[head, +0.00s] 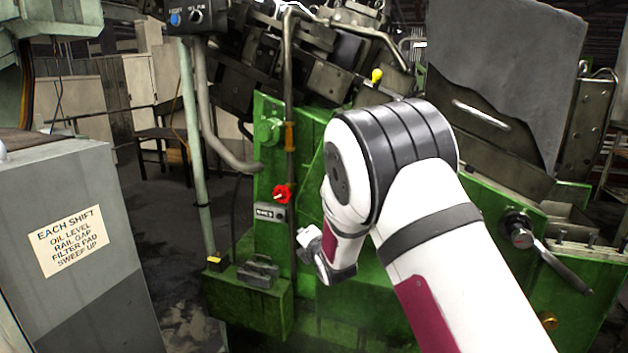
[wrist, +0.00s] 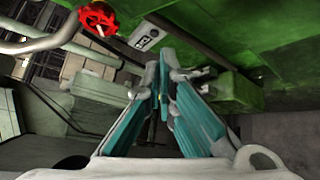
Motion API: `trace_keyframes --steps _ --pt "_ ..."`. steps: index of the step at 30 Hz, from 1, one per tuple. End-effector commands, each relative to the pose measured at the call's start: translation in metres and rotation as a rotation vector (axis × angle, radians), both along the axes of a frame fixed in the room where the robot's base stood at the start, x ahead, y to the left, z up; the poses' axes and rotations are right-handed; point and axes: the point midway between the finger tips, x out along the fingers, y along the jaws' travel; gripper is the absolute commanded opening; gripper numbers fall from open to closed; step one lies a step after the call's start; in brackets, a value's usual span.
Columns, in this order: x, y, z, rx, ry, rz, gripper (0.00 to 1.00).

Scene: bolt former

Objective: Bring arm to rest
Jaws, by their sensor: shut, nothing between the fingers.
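My gripper (wrist: 163,72) shows in the wrist view with its two teal-sided fingers shut and nothing between them. The fingers point toward the green machine (wrist: 225,40) and a small labelled box on it. In the head view my white and grey arm is bent in front of the green machine (head: 330,310), with the elbow high and the far end low near the machine's face. The arm hides part of the machine there, and the fingers cannot be made out clearly.
A red valve handle (head: 282,194) sits on the machine beside my arm's far end, also in the wrist view (wrist: 98,18). A vertical pipe (head: 290,150) runs past it. A grey cabinet (head: 110,290) stands at left. A lever (head: 560,268) juts out at right.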

Motion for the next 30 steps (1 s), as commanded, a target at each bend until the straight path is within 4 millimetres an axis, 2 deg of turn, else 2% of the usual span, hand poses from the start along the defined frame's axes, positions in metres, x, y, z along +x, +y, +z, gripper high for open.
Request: trace_keyframes --steps 1,5,9,14,21,26,30 --pt "-0.002 -0.010 0.016 0.045 0.026 -0.033 0.00" --pt "-0.018 -0.041 0.050 0.199 0.137 -0.142 0.00" --pt "-0.048 -0.078 0.087 0.393 0.270 -0.284 0.00" --pt "-0.096 -0.115 0.122 0.613 0.408 -0.452 0.00" --pt "-0.187 -0.159 0.159 0.925 0.584 -0.718 0.00" --pt "-0.258 -0.182 0.173 1.117 0.674 -0.910 0.00" --pt "-0.324 -0.197 0.177 1.278 0.733 -1.092 0.00"
